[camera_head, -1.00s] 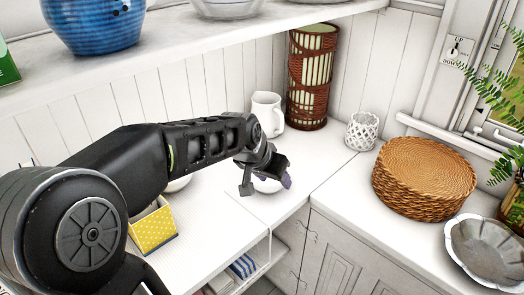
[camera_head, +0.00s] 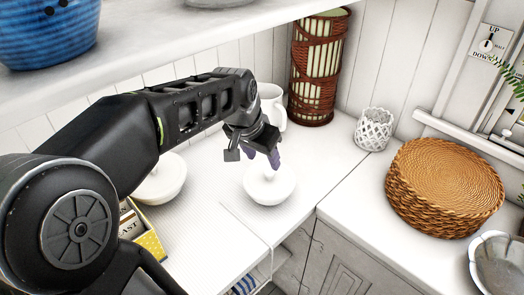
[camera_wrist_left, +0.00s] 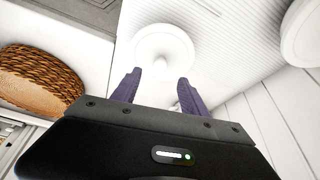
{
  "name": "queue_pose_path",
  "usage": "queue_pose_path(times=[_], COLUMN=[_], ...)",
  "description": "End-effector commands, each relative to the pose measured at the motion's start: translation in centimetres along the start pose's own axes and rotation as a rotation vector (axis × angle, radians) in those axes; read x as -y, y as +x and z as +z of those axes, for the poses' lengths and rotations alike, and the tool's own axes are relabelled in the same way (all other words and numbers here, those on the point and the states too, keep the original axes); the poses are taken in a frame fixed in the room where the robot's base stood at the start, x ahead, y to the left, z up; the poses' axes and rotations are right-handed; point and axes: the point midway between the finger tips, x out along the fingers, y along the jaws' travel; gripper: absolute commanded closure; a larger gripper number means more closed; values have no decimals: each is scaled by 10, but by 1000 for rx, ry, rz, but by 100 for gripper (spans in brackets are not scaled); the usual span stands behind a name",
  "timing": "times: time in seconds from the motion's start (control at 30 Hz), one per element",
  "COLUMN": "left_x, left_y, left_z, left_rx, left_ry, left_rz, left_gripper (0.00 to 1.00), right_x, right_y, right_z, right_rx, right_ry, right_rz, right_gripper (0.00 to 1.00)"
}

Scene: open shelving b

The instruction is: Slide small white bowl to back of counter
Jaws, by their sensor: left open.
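A small white lidded bowl (camera_head: 269,187) with a knob on top sits on the white counter (camera_head: 205,225) near its inner corner. My left gripper (camera_head: 263,158) is open and empty, with its purple fingers over the far side of this bowl in the head view. In the left wrist view, the bowl (camera_wrist_left: 163,48) is just beyond the spread fingertips (camera_wrist_left: 159,78), and I cannot tell whether they touch it. A second white bowl (camera_head: 165,182) stands to the left, partly hidden behind my arm. My right gripper is in neither view.
A white pitcher (camera_head: 271,103) and a tall wicker-wrapped vase (camera_head: 318,70) stand at the back, close behind the gripper. A white lattice cup (camera_head: 373,130) and a wicker basket (camera_head: 444,190) are to the right. A shelf (camera_head: 150,72) hangs above. Clear counter lies right of the bowl.

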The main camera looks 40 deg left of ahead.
Motion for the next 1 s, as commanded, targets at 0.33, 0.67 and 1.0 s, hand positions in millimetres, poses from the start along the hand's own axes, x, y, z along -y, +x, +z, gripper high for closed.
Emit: queue_pose_path(times=[0.33,0.67,1.0], left_x=[0,0,0], left_y=[16,64,79], left_z=[1,1,0], left_rx=[4,4,0], left_ry=[0,-1,-1], left_rz=[1,1,0], left_gripper=[48,48,48], right_x=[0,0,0], right_y=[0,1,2], right_z=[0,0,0], right_rx=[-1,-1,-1], right_ry=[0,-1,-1], right_rz=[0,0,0], right_gripper=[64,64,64])
